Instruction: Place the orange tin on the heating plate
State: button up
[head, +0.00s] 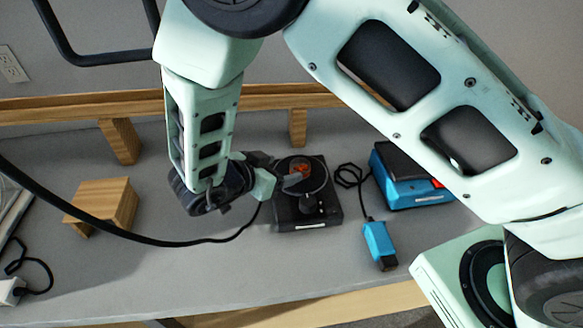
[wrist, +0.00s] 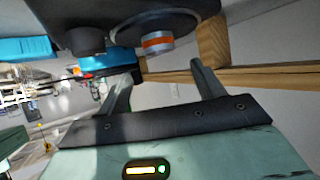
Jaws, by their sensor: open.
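The heating plate (head: 308,213) is a black device with a round dark top, on the grey bench at the middle of the head view. In the wrist view, which looks upside down, the orange and silver tin (wrist: 157,42) rests against the dark round plate (wrist: 150,17). My gripper (head: 290,181) is open beside the tin. In the wrist view its fingers (wrist: 160,72) are apart and empty, with the tin just beyond their tips.
A blue and black device (head: 405,190) stands right of the heating plate, with a blue handheld tool (head: 379,243) in front. A wooden block (head: 105,203) sits at left. A black cable (head: 150,240) crosses the left. A wooden rail (head: 270,96) runs behind.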

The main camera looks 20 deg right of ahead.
jog(key=w+a+r+n+t+y, duration=0.35)
jog(key=a+r+y, duration=0.4)
jog(key=a, duration=0.25)
jog(key=s+a+r+n+g+y, duration=0.3)
jog(key=s+a+r+n+y, duration=0.25)
jog(key=s+n+y, duration=0.25)
jog(key=s+d+n+g+h, duration=0.4)
jog(key=s+d+n+g, duration=0.2)
jog(key=s+d, duration=1)
jog(key=shift+s+n, duration=0.8)
jog(key=shift+n, duration=0.45)
jog(key=shift+a+b, duration=0.1)
jog(key=shift+b, duration=0.2)
